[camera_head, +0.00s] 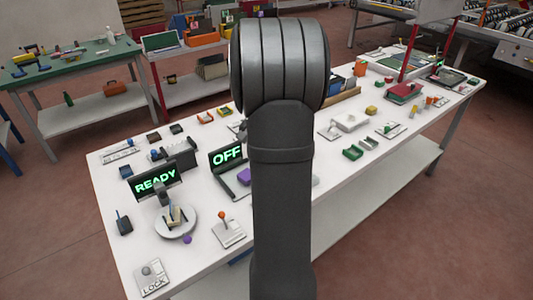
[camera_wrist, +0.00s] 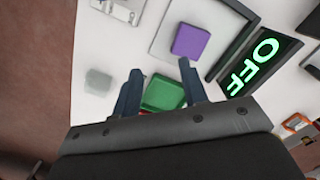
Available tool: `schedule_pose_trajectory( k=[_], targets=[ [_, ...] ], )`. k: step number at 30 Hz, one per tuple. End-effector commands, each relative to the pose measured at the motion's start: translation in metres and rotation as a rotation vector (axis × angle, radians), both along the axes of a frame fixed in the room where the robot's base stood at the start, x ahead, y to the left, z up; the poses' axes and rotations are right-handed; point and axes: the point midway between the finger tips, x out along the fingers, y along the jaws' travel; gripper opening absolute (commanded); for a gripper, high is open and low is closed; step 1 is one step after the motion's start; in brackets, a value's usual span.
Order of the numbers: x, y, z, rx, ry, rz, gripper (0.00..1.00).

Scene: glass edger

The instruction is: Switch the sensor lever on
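No part in view is labelled as the sensor lever. In the head view, a lever with an orange knob (camera_head: 222,215) stands on a pale plate (camera_head: 230,236) near the table's front edge. Another small lever sits on a plate marked LOCK (camera_head: 152,280) at the front left corner. A display reading OFF (camera_head: 227,154) stands behind them; it also shows in the wrist view (camera_wrist: 262,62). My gripper (camera_wrist: 160,82) has its two fingers apart, with a green part (camera_wrist: 162,94) seen between them; I cannot tell whether they touch it. My arm hides the gripper in the head view.
A purple block (camera_wrist: 190,41) lies on a grey-edged pad beside the OFF display. A READY display (camera_head: 155,181) and a round grey stand (camera_head: 176,222) are at the left. Green trays (camera_head: 352,153) and other small parts crowd the right. The wrist view shows the table edge at left.

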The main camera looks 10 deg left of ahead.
Motion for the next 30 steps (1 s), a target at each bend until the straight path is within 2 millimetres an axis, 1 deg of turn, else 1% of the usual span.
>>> schedule_pose_trajectory(
  k=[3,6,10,25,30],
  targets=[
    [0.013,-0.008,-0.008,-0.003,-0.03,-0.026,0.4],
    [0.02,-0.013,-0.012,-0.005,-0.05,-0.038,0.4],
    [0.025,-0.015,-0.015,-0.007,-0.064,-0.046,0.4],
    [0.026,-0.016,-0.015,-0.006,-0.065,-0.047,0.4],
    [0.017,-0.01,-0.01,-0.004,-0.045,-0.032,0.4]
  ],
)
